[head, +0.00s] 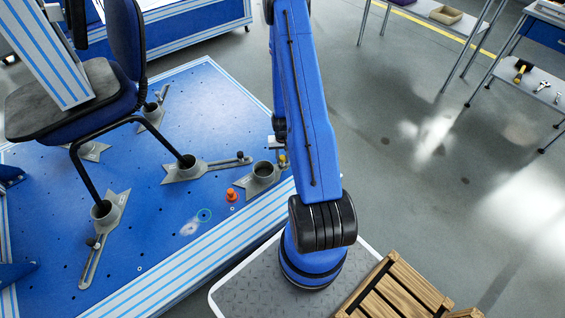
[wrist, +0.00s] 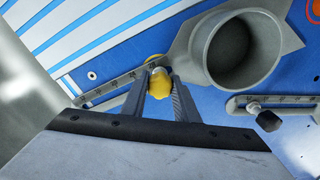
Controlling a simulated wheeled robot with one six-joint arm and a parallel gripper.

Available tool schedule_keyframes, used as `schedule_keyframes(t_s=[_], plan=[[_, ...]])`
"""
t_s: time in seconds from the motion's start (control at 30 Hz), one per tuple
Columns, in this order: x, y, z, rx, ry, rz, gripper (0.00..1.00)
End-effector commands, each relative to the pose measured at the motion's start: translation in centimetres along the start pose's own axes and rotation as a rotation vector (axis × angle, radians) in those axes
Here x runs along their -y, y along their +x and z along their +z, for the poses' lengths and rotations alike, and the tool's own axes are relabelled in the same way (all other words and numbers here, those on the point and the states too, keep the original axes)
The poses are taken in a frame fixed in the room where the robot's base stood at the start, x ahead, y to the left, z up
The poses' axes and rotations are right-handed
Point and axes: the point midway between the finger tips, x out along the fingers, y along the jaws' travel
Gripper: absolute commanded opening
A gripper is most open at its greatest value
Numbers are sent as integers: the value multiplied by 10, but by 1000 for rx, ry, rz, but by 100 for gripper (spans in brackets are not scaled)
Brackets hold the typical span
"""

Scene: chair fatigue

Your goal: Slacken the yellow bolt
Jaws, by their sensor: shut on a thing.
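The yellow bolt (wrist: 159,89) sits at the slotted arm of a grey clamp with a round cup (wrist: 232,50). My gripper (wrist: 160,76) is shut on the yellow bolt, with one finger on each side of it. The fingers hide part of the bolt's sides. In the head view, a small yellow patch of the bolt (head: 282,161) shows beside my blue arm, close to the clamp's cup (head: 263,170). My arm hides most of the gripper there.
A black-seated chair (head: 62,100) stands with its legs in several similar grey clamps on the blue platform (head: 160,215). An orange piece (head: 232,195) is near the platform's striped edge. A wooden crate (head: 395,290) is at the bottom right. Tables with tools stand at the right.

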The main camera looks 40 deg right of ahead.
Motion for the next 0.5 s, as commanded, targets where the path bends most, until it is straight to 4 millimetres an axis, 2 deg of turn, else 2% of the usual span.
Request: schedule_keyframes(t_s=[0.1, 0.37, 0.5], plan=[[0, 0, 0, 0, -62, 0, 4], [0, 0, 0, 0, -74, 0, 4], [0, 0, 0, 0, -232, 0, 4]])
